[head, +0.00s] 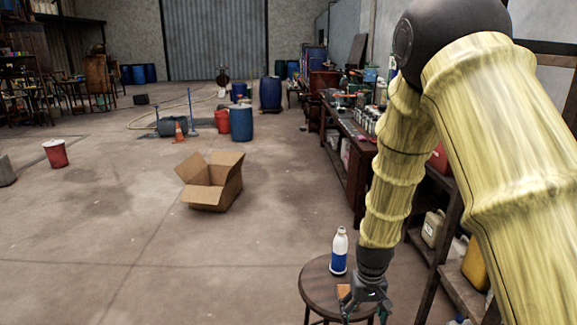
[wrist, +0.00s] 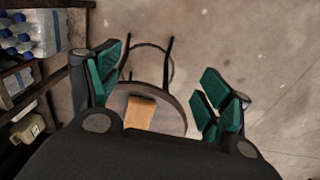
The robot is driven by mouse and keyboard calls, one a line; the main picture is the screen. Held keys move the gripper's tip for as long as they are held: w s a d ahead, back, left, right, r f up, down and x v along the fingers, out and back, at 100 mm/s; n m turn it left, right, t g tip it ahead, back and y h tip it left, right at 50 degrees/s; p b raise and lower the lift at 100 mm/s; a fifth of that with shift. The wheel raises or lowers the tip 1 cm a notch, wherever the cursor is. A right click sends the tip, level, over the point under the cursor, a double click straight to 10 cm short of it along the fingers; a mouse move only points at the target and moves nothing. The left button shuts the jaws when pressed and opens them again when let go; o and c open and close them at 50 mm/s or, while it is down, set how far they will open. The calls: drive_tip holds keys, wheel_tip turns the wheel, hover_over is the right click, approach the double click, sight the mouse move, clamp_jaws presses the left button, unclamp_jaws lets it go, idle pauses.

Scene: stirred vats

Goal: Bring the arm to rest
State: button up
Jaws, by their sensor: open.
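My arm, in a yellow sleeve, hangs down on the right of the head view. My gripper (head: 362,300) is at its lower end, over the near edge of a round dark stool (head: 318,291). In the wrist view my gripper (wrist: 165,92) is open, with its green-padded fingers wide apart. A small orange-brown block (wrist: 139,113) shows between the fingers and looks to be on the stool; how far below the fingers it lies I cannot tell. In the head view the block (head: 343,291) is partly hidden by my gripper.
A white and blue bottle (head: 339,251) stands upright on the stool, close to my gripper. Shelves (head: 463,290) with containers stand at the right, beside a long workbench (head: 357,150). An open cardboard box (head: 212,182) is on the floor. The floor at left is mostly clear.

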drive_tip(key=s+d+f, duration=0.2)
drive_tip(key=s+f, duration=0.6)
drive_tip(key=f, duration=0.2)
drive_tip(key=s+f, duration=0.4)
drive_tip(key=s, duration=0.5)
drive_tip(key=s+f+p, duration=0.1)
drive_tip(key=s+f, duration=0.3)
drive_tip(key=s, duration=0.5)
drive_tip(key=s+d+f+m, duration=0.1)
drive_tip(key=s+f, duration=0.4)
drive_tip(key=s, duration=0.4)
drive_tip(key=shift+p, duration=0.4)
drive_tip(key=shift+o, duration=0.5)
drive_tip(key=shift+w+r, duration=0.1)
